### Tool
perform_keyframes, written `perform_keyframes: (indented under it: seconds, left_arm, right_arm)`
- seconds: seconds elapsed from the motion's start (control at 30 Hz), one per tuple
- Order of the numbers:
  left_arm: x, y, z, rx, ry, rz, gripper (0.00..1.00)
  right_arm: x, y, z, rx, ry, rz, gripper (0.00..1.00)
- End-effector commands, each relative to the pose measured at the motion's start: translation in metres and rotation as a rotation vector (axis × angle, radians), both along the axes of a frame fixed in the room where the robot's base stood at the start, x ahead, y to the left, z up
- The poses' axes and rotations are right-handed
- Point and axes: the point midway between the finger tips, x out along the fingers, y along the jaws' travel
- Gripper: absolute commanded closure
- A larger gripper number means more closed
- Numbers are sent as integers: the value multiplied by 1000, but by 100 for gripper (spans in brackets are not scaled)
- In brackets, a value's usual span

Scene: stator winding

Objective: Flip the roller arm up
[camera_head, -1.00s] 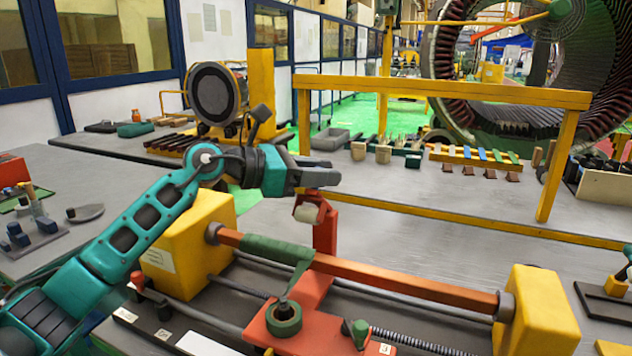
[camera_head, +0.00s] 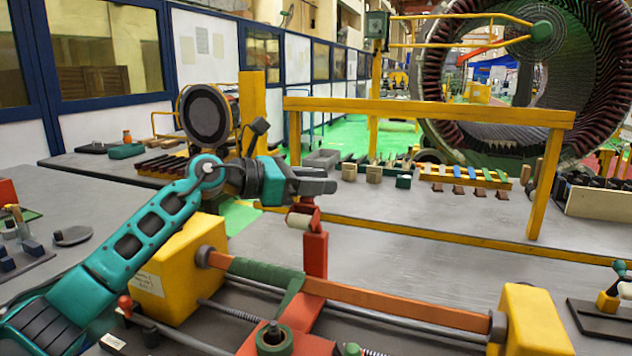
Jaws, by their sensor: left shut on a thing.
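The roller arm (camera_head: 306,207) is a small red piece with a whitish roller (camera_head: 299,220), at the top of a red upright post (camera_head: 315,254). It is tilted up above the post top. My left gripper (camera_head: 318,183) comes in from the left, directly over the roller arm, with its dark fingers pointing right. It is shut on the roller arm; the fingers hide part of the contact. The post rises behind an orange bar (camera_head: 395,304) wrapped with green tape (camera_head: 265,272). My right gripper is not in view.
Yellow blocks hold the bar at the left (camera_head: 178,275) and right (camera_head: 530,320). A yellow rail frame (camera_head: 430,110) stands behind, with a large stator ring (camera_head: 440,90) beyond it. The grey table (camera_head: 420,255) between bar and rail is mostly clear.

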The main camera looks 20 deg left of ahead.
Motion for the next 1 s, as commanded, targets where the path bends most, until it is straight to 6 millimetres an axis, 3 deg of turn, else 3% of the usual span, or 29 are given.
perform_keyframes:
  seconds: [0.03,0.1,0.13,0.3,0.77,1.0]
  left_arm:
    - [1,1,-16,17,28,1,100]
    - [1,1,-17,17,29,1,100]
    - [1,1,-17,18,30,1,64]
    - [0,0,-17,19,32,-1,49]
    - [0,1,-17,19,30,0,49]
    - [-19,25,-11,21,24,6,49]
  right_arm:
    - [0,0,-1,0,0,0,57]
    - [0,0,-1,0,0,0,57]
    - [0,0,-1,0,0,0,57]
    - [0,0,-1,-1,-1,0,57]
    - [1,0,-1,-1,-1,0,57]
    - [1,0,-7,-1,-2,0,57]
